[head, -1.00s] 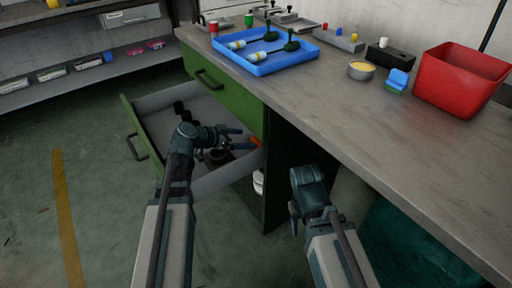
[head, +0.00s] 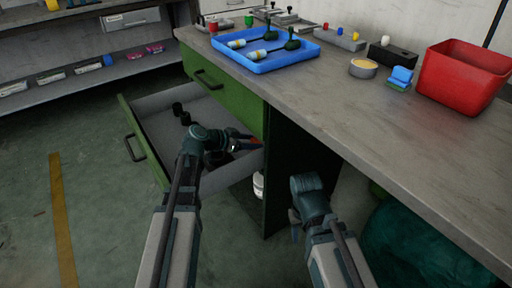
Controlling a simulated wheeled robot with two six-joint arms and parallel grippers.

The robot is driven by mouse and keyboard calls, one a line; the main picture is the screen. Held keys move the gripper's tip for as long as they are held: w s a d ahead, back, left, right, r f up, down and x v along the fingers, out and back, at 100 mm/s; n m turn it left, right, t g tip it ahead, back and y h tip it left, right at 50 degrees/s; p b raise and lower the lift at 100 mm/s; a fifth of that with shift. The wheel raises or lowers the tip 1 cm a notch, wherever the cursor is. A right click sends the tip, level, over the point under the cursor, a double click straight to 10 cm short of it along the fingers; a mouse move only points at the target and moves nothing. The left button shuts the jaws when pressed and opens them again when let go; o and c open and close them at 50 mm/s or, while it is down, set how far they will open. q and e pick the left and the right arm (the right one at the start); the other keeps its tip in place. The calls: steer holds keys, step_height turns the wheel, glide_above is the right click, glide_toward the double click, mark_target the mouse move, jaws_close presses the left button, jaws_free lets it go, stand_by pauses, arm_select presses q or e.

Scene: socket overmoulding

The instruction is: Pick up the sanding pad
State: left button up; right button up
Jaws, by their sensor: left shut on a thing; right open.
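A small block with a blue top and green lower part (head: 401,77), probably the sanding pad, sits on the bench left of the red bin. Both my grippers are well away from it. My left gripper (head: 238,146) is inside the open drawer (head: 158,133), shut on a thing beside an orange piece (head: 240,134). The arm and fingers hide most of what it holds, so I cannot tell its shape. My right gripper (head: 295,228) is open and low in front of the bench, below its top; its fingers show only partly.
The bench holds a blue tray (head: 262,67) with bottles and dark-green-handled tools, a round tin (head: 363,68), a black block (head: 393,54) and a red bin (head: 462,82). Dark cylinders (head: 181,113) stand in the drawer. The near bench top is clear.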

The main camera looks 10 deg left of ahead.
arm_select(q)
steer(key=shift+c, duration=1.2)
steer(key=shift+a+r+p, duration=0.4)
steer(key=shift+r+p, duration=0.05)
steer(key=shift+p, duration=0.05)
steer(key=a+r+p, duration=0.7)
steer(key=a, duration=0.6)
steer(key=shift+r+p, duration=0.35)
steer(key=shift+r, duration=0.05)
